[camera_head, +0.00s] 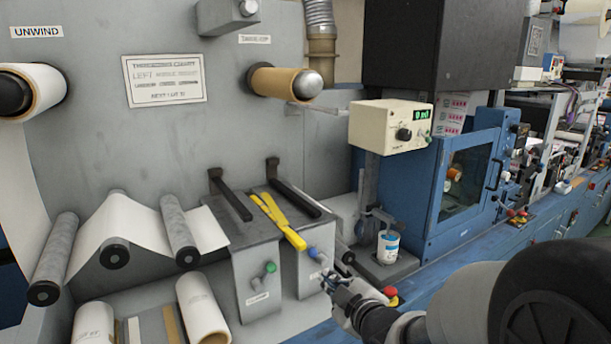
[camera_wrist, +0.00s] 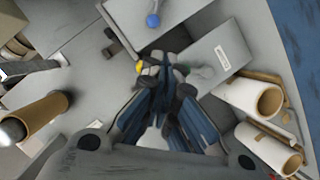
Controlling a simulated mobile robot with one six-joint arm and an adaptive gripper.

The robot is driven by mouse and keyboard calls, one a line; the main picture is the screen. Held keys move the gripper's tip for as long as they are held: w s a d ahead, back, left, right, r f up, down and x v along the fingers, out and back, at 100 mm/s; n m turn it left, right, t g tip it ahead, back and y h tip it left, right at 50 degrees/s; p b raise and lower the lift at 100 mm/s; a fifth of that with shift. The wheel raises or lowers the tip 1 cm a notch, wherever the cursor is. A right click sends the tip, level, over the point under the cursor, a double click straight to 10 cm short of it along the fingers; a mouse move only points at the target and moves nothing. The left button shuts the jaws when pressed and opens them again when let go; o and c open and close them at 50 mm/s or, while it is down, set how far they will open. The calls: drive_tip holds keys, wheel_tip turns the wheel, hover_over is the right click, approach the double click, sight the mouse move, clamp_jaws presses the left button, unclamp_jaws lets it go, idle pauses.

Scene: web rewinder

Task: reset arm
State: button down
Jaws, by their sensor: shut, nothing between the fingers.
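My gripper (camera_head: 328,280) is at the lower middle of the head view, at the end of my arm, which comes in from the lower right. It is just in front of the right grey control box (camera_head: 313,270) and below the blue-knobbed lever (camera_head: 315,253). In the wrist view my gripper's fingers (camera_wrist: 163,72) are together with nothing held. The blue knob (camera_wrist: 153,20) shows beyond the fingertips, apart from them. Whether the fingers touch the box face cannot be told.
A green-knobbed lever (camera_head: 270,267) is on the left box. A yellow-handled tool (camera_head: 278,220) lies on top, between black bars. A red button (camera_head: 390,292) and a white can (camera_head: 388,246) are close right of my gripper.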

drive_tip(key=s+d+r+m+g+h, duration=0.1)
drive_tip(key=s+d+m+g+h, duration=0.2)
drive_tip(key=s, duration=0.4)
drive_tip(key=s+d+r+m+g+h, duration=0.1)
drive_tip(key=s+d+r+m+h, duration=0.1)
drive_tip(key=s+d+m, duration=0.4)
drive_tip(key=s+f+m+g, duration=0.1)
drive_tip(key=s+m+g, duration=0.3)
drive_tip(key=s, duration=1.5)
drive_tip(key=shift+a+f+g, duration=0.3)
drive_tip(key=shift+a+g, duration=0.05)
drive_tip(key=shift+g, duration=0.05)
